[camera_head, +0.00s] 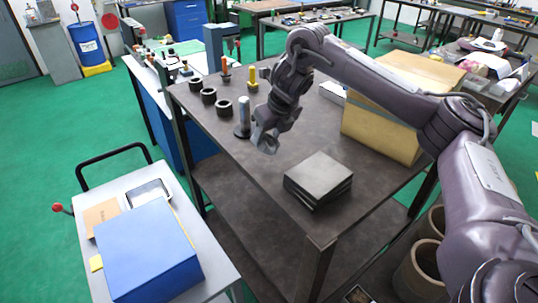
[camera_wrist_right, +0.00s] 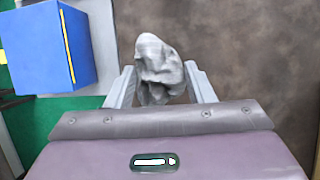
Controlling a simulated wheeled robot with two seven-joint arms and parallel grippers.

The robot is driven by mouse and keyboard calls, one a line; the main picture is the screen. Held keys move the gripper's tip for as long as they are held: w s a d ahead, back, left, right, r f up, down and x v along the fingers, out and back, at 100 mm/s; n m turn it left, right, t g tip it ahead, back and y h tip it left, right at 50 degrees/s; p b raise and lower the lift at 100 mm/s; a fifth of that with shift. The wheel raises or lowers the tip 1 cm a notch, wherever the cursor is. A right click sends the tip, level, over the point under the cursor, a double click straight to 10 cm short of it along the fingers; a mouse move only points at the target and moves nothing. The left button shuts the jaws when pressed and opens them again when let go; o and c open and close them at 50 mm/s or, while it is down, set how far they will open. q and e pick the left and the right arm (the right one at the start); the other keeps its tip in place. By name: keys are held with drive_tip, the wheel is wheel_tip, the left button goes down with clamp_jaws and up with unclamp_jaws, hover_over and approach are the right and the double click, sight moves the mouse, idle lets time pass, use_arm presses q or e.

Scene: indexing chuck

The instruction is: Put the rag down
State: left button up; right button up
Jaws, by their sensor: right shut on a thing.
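The grey crumpled rag (camera_wrist_right: 158,68) is between the two fingers of my right gripper (camera_wrist_right: 160,85) in the right wrist view. The gripper is shut on it. In the head view my right gripper (camera_head: 265,138) hangs over the dark metal table (camera_head: 240,170), near its left edge, with the rag (camera_head: 266,143) at its fingertips. I cannot tell exactly how high the rag is above the table top. My left gripper is not in view.
A stack of dark plates (camera_head: 318,178) lies near the table's front corner. Several black rings (camera_head: 224,107), a grey post (camera_head: 243,118) and a yellow post (camera_head: 252,78) stand behind. A cardboard box (camera_head: 395,120) stands at the right. A cart with a blue box (camera_head: 148,250) is at front left.

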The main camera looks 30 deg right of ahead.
sight(268, 161)
wheel_tip(268, 161, down, 6)
drive_tip(key=shift+b, duration=0.8)
drive_tip(key=o, duration=1.3)
drive_tip(key=shift+r, duration=0.15)
drive_tip(key=p+v, duration=0.4)
drive_tip(key=v, duration=0.8)
